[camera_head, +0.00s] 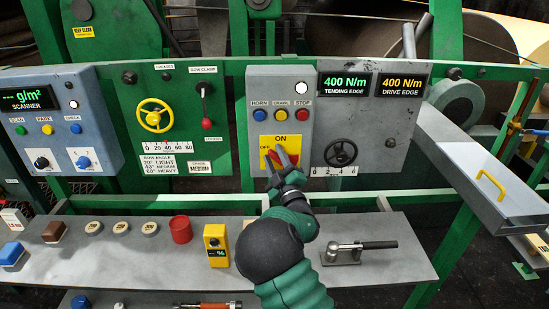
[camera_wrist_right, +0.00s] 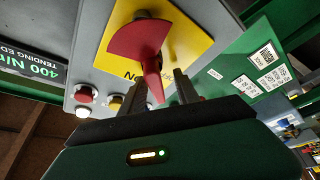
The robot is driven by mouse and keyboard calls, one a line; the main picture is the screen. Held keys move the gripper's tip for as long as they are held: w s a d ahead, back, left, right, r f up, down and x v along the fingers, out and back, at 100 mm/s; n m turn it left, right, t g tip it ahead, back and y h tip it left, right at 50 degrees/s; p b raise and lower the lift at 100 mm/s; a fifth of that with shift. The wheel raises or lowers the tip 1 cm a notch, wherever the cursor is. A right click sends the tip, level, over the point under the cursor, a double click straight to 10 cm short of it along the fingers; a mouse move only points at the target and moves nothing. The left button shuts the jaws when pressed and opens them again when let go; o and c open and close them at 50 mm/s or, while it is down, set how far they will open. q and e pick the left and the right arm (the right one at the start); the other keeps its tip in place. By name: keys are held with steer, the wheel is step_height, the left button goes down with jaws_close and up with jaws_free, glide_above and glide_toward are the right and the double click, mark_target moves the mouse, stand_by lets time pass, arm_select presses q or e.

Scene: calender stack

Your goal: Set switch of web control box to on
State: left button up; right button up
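The web control box (camera_head: 262,95) is a grey upright panel with HORN, CRAWL and STOP buttons and a white lamp. Its yellow switch plate (camera_head: 297,142) reads ON at the top, with a partly covered label at the left. The red switch handle (camera_head: 282,157) sits on this plate; its exact setting is unclear. In the right wrist view the handle (camera_wrist_right: 144,42) juts toward my right gripper (camera_wrist_right: 157,90). The two fingers are apart, with the handle's tip between them and gaps beside it. The right gripper (camera_head: 280,176) partly covers the plate in the head view. My left gripper is not in view.
A blue scanner panel (camera_head: 95,92) and a green panel with a yellow handwheel (camera_head: 153,115) stand left. A tension display panel with a black handwheel (camera_head: 341,153) adjoins at right. Below, a grey shelf (camera_head: 120,258) holds a red cylinder (camera_head: 180,229) and a yellow device (camera_head: 216,245).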

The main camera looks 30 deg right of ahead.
steer(key=shift+s+d, duration=0.1)
steer(key=shift+d, duration=0.25)
jaws_close()
steer(key=shift+a+f, duration=0.1)
steer(key=shift+f+m+h+b, duration=0.15)
steer(key=shift+m+h+b, duration=0.45)
steer(key=shift+m+b, duration=0.4)
steer(key=m+h+b, duration=0.1)
steer(key=m+b, duration=0.1)
steer(key=m+h+b, duration=0.1)
steer(key=m+b, duration=0.1)
steer(key=m+h+b, duration=0.1)
steer(key=m+b, duration=0.1)
steer(key=shift+s+d, duration=0.2)
steer(key=shift+d, duration=0.15)
steer(key=shift+s+d+r+m+g+h+b, duration=0.15)
steer(key=shift+m+g+h+b, duration=0.15)
steer(key=shift+m+h+b, duration=0.7)
steer(key=shift+d+r+m+g+h+b, duration=0.1)
steer(key=shift+m+g+h+b, duration=0.25)
steer(key=shift+m, duration=1.25)
